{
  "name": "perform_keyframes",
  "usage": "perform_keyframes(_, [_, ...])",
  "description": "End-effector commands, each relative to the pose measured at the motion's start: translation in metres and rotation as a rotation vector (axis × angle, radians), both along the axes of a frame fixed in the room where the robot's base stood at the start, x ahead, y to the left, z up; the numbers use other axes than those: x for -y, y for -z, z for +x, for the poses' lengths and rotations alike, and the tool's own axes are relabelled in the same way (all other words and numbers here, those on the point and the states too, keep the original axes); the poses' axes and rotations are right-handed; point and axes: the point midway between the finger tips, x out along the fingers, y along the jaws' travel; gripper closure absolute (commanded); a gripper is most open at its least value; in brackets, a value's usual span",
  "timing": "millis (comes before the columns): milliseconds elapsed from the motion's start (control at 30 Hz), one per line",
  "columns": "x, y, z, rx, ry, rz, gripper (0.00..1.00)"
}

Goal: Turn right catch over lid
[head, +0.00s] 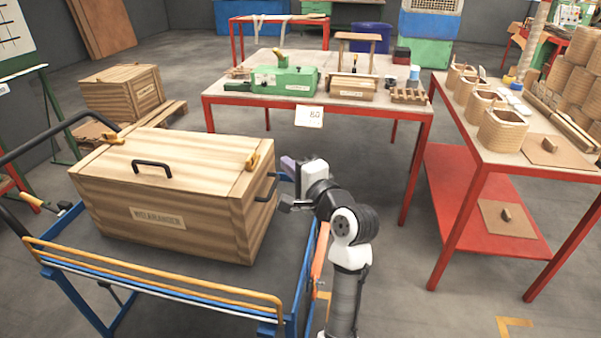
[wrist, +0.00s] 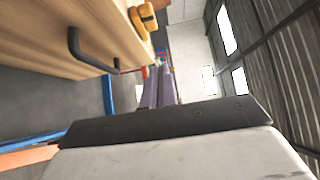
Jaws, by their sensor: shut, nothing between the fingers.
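A closed wooden crate (head: 120,205) with a striped lid (head: 185,150) stands on a blue cart. The right catch (head: 252,161), small and yellow-orange, sits at the lid's right edge. The catch also shows at the top of the wrist view (wrist: 146,18). The left catch (head: 110,138) is at the lid's left edge. My gripper (head: 287,164) is shut and empty, with purple fingers, just right of the right catch and apart from it. Its fingers also show in the wrist view (wrist: 157,92). Whether the right catch lies over the lid is too small to tell.
A black side handle (head: 266,187) sticks out of the crate's right side, below my gripper. A black lid handle (head: 152,168) stands on top. The cart's orange rail (head: 150,270) runs in front. A red-legged workbench (head: 380,108) stands behind, another on the right.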

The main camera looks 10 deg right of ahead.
Motion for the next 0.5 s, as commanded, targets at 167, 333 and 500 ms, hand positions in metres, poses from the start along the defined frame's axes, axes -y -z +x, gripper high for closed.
perform_keyframes(167, [-0.021,-0.002,0.028,-0.001,-0.004,0.0,1.0])
perform_keyframes(333, [-0.042,-0.001,0.034,-0.001,-0.001,0.0,1.0])
perform_keyframes(500, [-0.05,-0.001,0.036,0.0,0.0,0.0,1.0])
